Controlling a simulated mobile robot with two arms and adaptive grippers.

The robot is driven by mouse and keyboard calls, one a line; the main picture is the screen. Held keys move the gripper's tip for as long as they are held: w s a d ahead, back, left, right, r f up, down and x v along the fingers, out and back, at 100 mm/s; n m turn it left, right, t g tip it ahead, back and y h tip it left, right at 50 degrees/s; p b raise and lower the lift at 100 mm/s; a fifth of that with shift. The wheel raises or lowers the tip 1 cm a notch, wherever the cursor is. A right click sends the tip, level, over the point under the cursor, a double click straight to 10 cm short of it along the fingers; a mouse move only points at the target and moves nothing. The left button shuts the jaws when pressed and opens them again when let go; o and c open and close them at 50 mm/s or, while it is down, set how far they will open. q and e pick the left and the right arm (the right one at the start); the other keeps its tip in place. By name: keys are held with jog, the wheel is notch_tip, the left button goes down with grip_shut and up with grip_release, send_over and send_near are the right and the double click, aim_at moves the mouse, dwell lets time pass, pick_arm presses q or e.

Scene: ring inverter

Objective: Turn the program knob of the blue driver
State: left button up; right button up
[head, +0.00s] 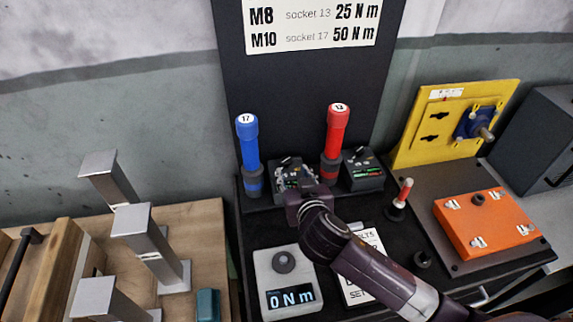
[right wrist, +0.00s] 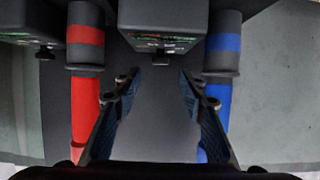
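The blue driver (head: 248,143), capped "17", stands upright on the black bench; it shows at the right in the right wrist view (right wrist: 220,95). A dark controller box (head: 283,180) stands beside it, between it and the red driver (head: 334,132), capped "13". In the right wrist view this box (right wrist: 140,15) has a small dark knob (right wrist: 169,50) at its lower edge. My right gripper (head: 303,192) is in front of the box and partly covers it. In the wrist view its two fingers (right wrist: 160,82) are apart with nothing between them, just short of the knob. My left gripper is out of view.
A second controller box (head: 363,172) stands right of the red driver. A grey meter reading "0 N m" (head: 272,262) lies nearer. An orange cover (head: 488,224) and yellow bracket (head: 425,130) are at right. A wooden bench with metal posts (head: 200,220) is at left.

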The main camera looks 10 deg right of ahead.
aim_at(287, 161)
jog(key=shift+w+f, duration=0.2)
jog(key=shift+w, duration=0.5)
pick_arm(q)
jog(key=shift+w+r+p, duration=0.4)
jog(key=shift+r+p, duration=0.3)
jog(key=shift+p, duration=0.05)
pick_arm(e)
jog(key=shift+x, duration=2.9)
grip_shut()
